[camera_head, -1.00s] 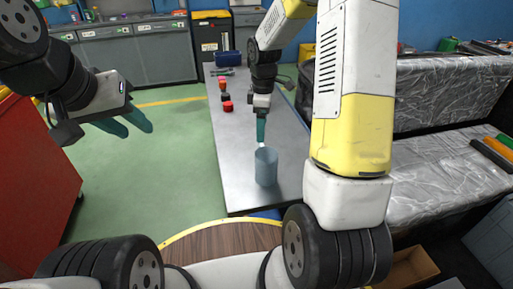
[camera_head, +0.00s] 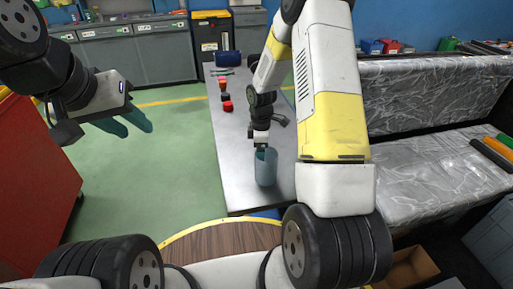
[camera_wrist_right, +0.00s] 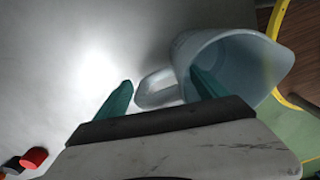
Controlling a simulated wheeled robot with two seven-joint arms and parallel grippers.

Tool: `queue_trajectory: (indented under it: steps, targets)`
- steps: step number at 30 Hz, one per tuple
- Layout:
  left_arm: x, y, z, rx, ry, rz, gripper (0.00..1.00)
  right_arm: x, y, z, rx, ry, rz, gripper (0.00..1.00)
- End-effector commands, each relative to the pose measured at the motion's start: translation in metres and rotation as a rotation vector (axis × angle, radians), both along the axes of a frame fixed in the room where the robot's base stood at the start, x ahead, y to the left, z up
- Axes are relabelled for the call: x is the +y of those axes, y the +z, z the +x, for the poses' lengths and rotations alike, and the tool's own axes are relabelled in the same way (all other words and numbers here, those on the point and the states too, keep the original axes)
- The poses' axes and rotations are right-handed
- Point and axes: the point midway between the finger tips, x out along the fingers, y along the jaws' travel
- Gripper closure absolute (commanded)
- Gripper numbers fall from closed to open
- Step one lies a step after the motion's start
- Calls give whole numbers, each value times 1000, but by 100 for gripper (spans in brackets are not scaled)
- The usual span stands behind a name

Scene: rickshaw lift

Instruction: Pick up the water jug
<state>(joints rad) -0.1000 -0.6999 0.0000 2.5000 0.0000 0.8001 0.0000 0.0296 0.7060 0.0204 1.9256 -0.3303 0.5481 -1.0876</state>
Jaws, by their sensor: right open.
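The water jug (camera_head: 266,172) is a translucent blue-grey pitcher standing upright near the front end of the grey table. In the right wrist view, the jug (camera_wrist_right: 250,62) shows its open mouth, with its handle (camera_wrist_right: 155,90) toward my gripper. My right gripper (camera_wrist_right: 160,86) is open, with the handle lying between its teal fingers in this view. The right finger overlaps the jug's mouth; I cannot tell whether it is inside or touching. In the head view the right fingers are mostly hidden at the jug. My left gripper (camera_head: 124,123) is open and empty above the floor at left.
The table (camera_head: 236,165) holds red and black items (camera_head: 226,105) and a blue object (camera_head: 228,59) farther back. A red cabinet (camera_head: 35,170) stands at left. A plastic-covered seat (camera_head: 430,165) is at right. Green floor is clear left of the table.

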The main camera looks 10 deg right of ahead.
Motion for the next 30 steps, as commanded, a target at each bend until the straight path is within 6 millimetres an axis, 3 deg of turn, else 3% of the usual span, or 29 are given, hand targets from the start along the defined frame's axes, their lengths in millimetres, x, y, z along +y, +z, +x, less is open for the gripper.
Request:
queue_trajectory:
  steps: [3, 10, 22, 30]
  targets:
    - [0, 0, 0, 0, 0, 0, 64, 0, -9, 0, 0, 0, -1, 18]
    - [0, 0, 0, 0, 0, 0, 64, 0, -10, 0, -1, 0, 0, 18]
    - [0, 0, 0, 0, 0, 0, 64, 0, -9, 0, -1, 0, 0, 97]
    - [0, 0, 0, 0, 0, 0, 64, 0, -9, 0, -2, 0, 0, 100]
